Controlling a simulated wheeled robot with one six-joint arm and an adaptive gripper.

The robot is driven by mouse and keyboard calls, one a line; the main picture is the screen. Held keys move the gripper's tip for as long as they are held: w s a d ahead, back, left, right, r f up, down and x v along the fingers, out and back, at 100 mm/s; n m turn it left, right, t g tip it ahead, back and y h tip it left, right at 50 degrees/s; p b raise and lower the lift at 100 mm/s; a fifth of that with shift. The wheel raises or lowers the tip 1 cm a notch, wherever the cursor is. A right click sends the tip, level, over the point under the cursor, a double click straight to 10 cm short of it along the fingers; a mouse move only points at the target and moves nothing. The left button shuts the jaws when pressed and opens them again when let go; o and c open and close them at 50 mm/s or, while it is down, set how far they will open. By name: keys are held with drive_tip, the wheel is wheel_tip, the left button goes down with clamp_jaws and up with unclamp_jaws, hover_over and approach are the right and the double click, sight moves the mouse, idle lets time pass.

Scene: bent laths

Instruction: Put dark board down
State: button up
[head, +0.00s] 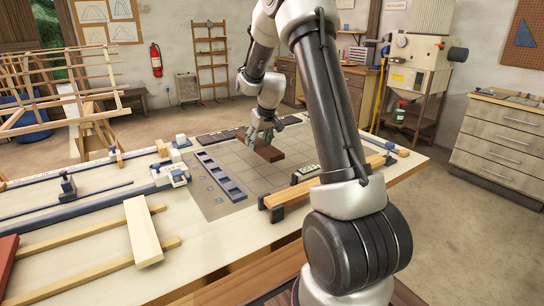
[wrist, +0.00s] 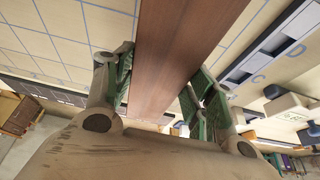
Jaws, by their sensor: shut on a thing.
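The dark board (head: 268,151) is a short reddish-brown plank near the middle of the gridded mat (head: 240,165) on the workbench. My gripper (head: 262,136) is above it, at its far part. In the wrist view the dark board (wrist: 172,55) runs between the two green-padded fingers of my gripper (wrist: 160,95), which are shut on its sides. Whether the board's underside touches the mat or hangs a little above it, I cannot tell.
A light lath (head: 325,186) rests on dark supports at the front right, near a small display box (head: 305,174). A pale board (head: 143,231) lies across two rails at left. Bare mat surrounds the dark board.

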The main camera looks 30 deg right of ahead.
sight(258, 165)
wheel_tip(258, 165, down, 8)
drive_tip(key=shift+r, duration=0.1)
drive_tip(key=shift+d, duration=0.1)
drive_tip(key=o, duration=1.1)
drive_tip(key=shift+o, duration=0.2)
drive_tip(key=v, duration=1.1)
drive_tip(key=shift+s+r, duration=0.15)
drive_tip(key=shift+r, duration=0.25)
drive_tip(key=s+a+r, duration=0.3)
drive_tip(key=s+r, duration=0.3)
drive_tip(key=s, duration=0.2)
drive_tip(key=s+a+r, duration=0.4)
drive_tip(key=s+r, duration=0.3)
drive_tip(key=s, duration=0.1)
drive_tip(key=s+a, duration=0.2)
drive_tip(key=s, duration=1.6)
drive_tip(key=shift+s+a+r, duration=0.2)
drive_tip(key=shift+s, duration=0.2)
